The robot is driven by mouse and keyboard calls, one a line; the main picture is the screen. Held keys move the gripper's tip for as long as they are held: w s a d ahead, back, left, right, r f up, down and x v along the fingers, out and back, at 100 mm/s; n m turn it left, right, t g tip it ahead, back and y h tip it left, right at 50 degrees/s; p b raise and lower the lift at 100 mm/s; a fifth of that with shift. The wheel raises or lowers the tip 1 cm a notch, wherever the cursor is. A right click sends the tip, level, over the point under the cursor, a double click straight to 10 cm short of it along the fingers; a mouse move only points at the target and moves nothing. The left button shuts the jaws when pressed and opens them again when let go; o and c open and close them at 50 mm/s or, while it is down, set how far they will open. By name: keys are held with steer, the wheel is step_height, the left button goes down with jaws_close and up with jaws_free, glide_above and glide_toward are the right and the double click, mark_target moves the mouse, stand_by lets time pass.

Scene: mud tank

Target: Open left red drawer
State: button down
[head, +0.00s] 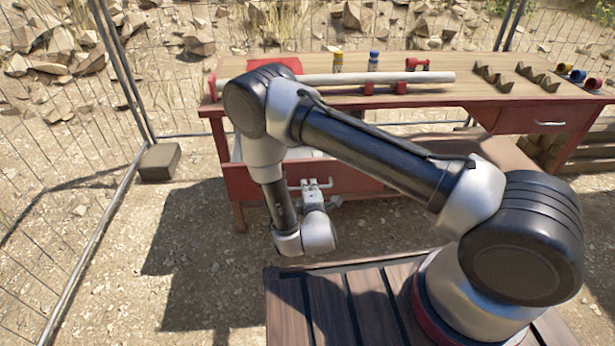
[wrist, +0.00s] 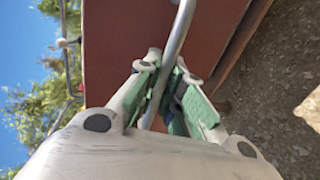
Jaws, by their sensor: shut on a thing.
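The left red drawer (head: 355,183) stands pulled out from the workbench, and part of its pale inside shows behind its front in the head view. My arm hides some of it. Its front also fills the upper middle of the wrist view (wrist: 115,45). Its curved metal handle (wrist: 181,32) runs between my fingers. My gripper (wrist: 168,85) is shut on this handle, with the green-padded fingers on either side of the bar. In the head view my gripper (head: 312,188) is small, at the drawer front.
The right red drawer (head: 520,121) is shut. A wire fence stands left. Open gravel lies before the bench.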

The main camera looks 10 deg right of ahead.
steer(key=shift+f+v, duration=0.2)
steer(key=shift+v, duration=0.7)
steer(key=shift+f+v, duration=0.15)
steer(key=shift+v, duration=0.7)
steer(key=shift+f+v, duration=0.2)
steer(key=shift+v, duration=0.7)
steer(key=shift+s, duration=0.1)
steer(key=c, duration=1.5)
jaws_free()
steer(key=shift+r, duration=0.1)
